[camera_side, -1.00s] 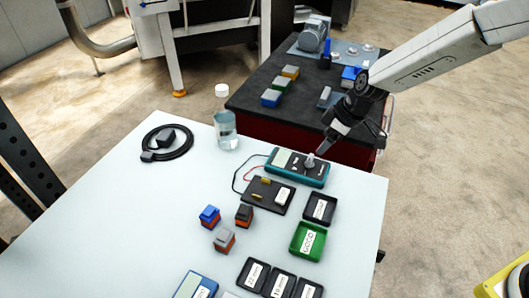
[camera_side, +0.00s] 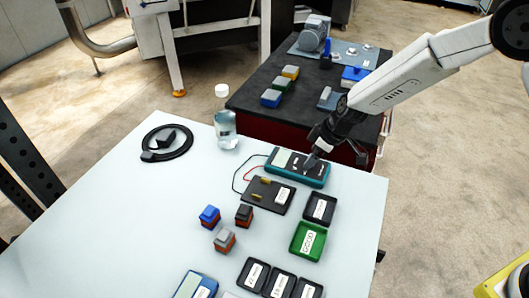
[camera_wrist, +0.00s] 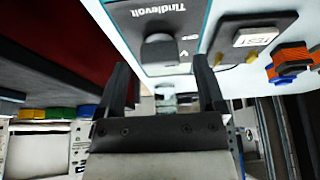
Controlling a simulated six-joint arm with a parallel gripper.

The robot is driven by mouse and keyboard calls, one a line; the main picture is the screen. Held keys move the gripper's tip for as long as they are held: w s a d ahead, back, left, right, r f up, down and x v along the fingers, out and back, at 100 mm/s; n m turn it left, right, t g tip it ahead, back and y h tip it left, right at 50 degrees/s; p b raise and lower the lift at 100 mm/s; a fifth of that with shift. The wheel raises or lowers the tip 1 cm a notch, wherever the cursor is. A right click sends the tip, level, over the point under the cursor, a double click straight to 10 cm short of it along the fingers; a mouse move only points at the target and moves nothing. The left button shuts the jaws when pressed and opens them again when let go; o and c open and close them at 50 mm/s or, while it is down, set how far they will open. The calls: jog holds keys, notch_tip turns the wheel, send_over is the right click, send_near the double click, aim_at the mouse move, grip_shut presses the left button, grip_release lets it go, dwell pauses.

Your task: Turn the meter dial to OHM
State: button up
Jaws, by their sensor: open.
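The meter (camera_side: 318,181) is a teal-edged box with a light screen, lying on the white table's far right part. My gripper (camera_side: 311,164) is low over the meter's dial end and hides the dial in the side view. In the wrist view, my gripper (camera_wrist: 161,64) is open, with the knob centred between or just past the fingertips. Contact cannot be told.
A black board (camera_side: 266,201) with brass pieces is wired to the meter. A black tray (camera_side: 320,208), a green tray (camera_side: 307,241) and several small blocks stand nearer. The table's left middle is clear.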

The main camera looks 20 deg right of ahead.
jog(key=shift+w+a+f, duration=0.1)
jog(key=shift+f, duration=0.3)
grip_shut()
